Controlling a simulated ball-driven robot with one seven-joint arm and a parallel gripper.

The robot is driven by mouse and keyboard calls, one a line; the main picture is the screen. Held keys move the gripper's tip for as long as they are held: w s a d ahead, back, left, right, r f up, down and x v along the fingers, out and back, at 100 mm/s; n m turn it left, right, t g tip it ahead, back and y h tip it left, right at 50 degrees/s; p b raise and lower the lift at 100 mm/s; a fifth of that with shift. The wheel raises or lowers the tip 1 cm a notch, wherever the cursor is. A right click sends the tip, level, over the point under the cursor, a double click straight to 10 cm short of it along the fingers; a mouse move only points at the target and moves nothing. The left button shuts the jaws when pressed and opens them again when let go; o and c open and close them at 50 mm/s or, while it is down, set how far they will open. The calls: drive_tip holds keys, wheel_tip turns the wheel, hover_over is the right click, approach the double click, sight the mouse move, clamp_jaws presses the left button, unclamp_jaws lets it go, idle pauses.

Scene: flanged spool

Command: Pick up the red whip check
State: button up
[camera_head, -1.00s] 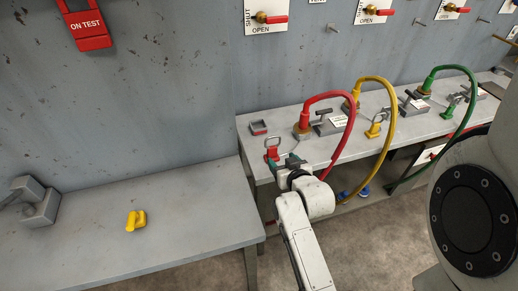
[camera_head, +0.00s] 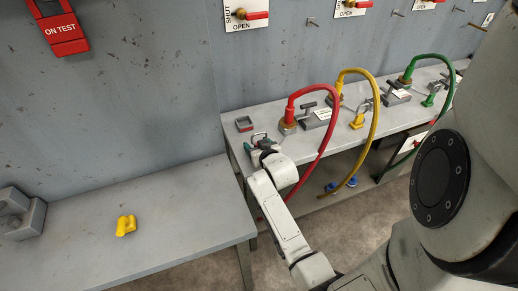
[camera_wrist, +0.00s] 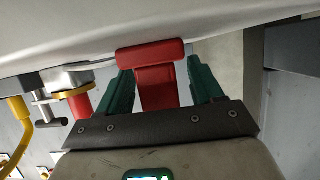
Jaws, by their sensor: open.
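The red whip check (camera_wrist: 152,82) shows in the wrist view as a red block with a wider red top, between the two green fingers of my gripper (camera_wrist: 162,84). The fingers are open, one on each side of it; I cannot tell whether either touches it. In the head view my gripper (camera_head: 259,148) is at the left end of the hose bench and hides most of the whip check. Only a thin grey loop shows above the fingers there.
A red hose (camera_head: 325,128) arches just right of my gripper, with yellow (camera_head: 375,112) and green hoses beyond. A yellow piece (camera_head: 126,225) lies on the mostly clear left table (camera_head: 165,200).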

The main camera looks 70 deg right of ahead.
drive_tip(key=c, duration=1)
